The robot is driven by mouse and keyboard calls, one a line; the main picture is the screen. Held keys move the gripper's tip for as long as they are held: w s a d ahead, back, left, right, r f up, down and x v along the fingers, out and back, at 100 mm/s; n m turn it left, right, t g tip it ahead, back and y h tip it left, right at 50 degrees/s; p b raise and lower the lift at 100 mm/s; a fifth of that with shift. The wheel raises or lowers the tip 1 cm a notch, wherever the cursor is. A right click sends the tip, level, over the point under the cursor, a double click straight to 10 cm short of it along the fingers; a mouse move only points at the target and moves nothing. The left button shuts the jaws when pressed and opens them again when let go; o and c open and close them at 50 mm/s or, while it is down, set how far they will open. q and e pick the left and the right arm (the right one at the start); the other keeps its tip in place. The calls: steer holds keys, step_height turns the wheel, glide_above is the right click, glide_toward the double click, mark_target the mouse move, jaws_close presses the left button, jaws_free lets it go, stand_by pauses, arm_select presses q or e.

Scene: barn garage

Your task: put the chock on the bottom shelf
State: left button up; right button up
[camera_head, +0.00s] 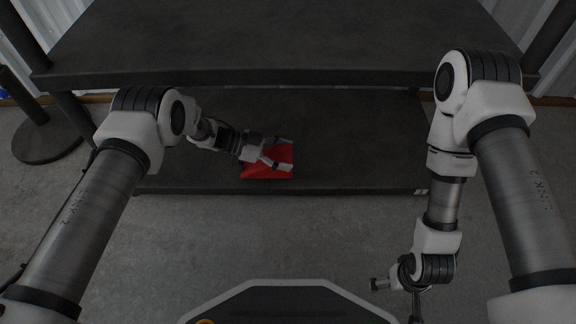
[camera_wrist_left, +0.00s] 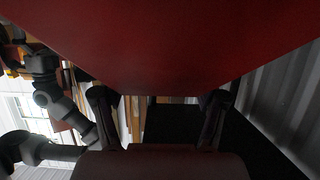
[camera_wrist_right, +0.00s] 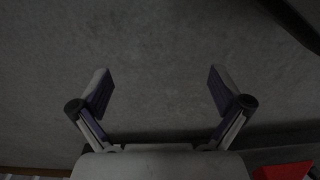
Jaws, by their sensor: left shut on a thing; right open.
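The red chock (camera_head: 268,170) is at the front part of the dark bottom shelf (camera_head: 350,150) in the head view. My left gripper (camera_head: 277,155) is shut on the chock, with its fingers on either side of it. In the left wrist view the chock (camera_wrist_left: 165,45) fills the top of the picture between the fingers. I cannot tell whether the chock touches the shelf. My right gripper (camera_wrist_right: 160,90) is open and empty over bare floor. A red patch, likely the chock (camera_wrist_right: 285,171), shows at the lower right corner of the right wrist view.
The upper shelf (camera_head: 290,40) overhangs the back of the bottom shelf. Dark posts stand at its sides. A round dark base (camera_head: 50,142) is on the floor at the left. The concrete floor (camera_head: 300,235) in front of the shelf is clear.

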mark_target(268, 153)
arm_select(q)
steer(key=shift+w+d+f, duration=0.15)
steer(key=shift+w+d, duration=0.15)
steer(key=shift+w, duration=0.15)
steer(key=f+b, duration=0.3)
steer(key=b, duration=0.1)
steer(key=shift+w+d+f, duration=0.2)
steer(key=shift+w+f, duration=0.05)
steer(key=shift+f, duration=0.05)
arm_select(e)
steer(key=f, duration=0.2)
steer(key=w+f, duration=0.1)
steer(key=f, duration=0.2)
steer(key=shift+w, duration=0.2)
arm_select(q)
steer(key=shift+c, duration=0.3)
arm_select(e)
steer(key=shift+r, duration=0.1)
arm_select(q)
steer(key=shift+r, duration=0.2)
arm_select(e)
steer(key=shift+r, duration=0.2)
arm_select(q)
steer(key=shift+f, duration=0.1)
steer(key=o, duration=1.8)
steer(key=shift+c, duration=0.2)
